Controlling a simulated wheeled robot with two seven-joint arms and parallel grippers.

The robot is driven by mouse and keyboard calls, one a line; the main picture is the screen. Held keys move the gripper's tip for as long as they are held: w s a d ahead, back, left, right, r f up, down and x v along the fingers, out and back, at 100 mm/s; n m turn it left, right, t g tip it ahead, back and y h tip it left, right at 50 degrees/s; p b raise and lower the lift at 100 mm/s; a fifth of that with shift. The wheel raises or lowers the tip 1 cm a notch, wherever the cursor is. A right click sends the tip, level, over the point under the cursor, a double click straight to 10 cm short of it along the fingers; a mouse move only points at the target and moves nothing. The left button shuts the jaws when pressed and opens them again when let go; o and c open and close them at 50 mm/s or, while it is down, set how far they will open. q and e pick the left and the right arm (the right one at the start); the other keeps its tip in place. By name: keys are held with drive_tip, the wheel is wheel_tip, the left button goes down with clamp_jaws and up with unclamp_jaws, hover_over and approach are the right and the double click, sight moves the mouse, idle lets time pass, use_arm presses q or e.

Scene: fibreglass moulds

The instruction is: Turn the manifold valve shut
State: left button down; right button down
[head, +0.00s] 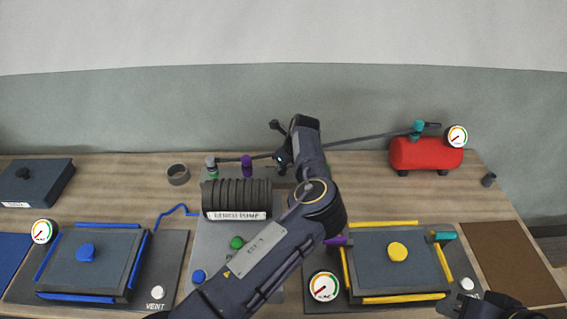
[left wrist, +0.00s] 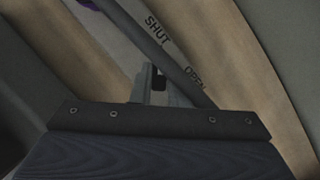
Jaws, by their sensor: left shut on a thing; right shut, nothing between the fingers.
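The manifold valve is mostly hidden behind my left arm in the head view, on the back part of the pump plate (head: 224,174). In the left wrist view, my left gripper (left wrist: 157,82) is shut on a small dark piece, seemingly the manifold valve's handle (left wrist: 159,77). The words SHUT and OPEN are printed on the surface beyond it, to the right of a dark hose (left wrist: 140,38). How far the handle is turned cannot be told. My right gripper (head: 470,303) is at the bottom right edge of the head view, partly cut off, shut and empty.
A black ribbed pump (head: 236,195) stands in front of the manifold area, with a purple fitting (head: 247,166) behind it. A red tank (head: 427,153) stands at back right. Moulds with a blue knob (head: 87,252) and a yellow knob (head: 397,252) lie either side.

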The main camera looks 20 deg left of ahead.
use_arm(q)
drive_tip(key=shift+s+f, duration=0.15)
drive_tip(key=shift+f, duration=0.15)
drive_tip(key=c, duration=1.5)
unclamp_jaws()
drive_tip(key=shift+o, duration=0.5)
drive_tip(key=shift+r, duration=0.1)
drive_tip(key=b+v, duration=0.2)
drive_tip(key=v, duration=0.5)
drive_tip(key=shift+r, duration=0.35)
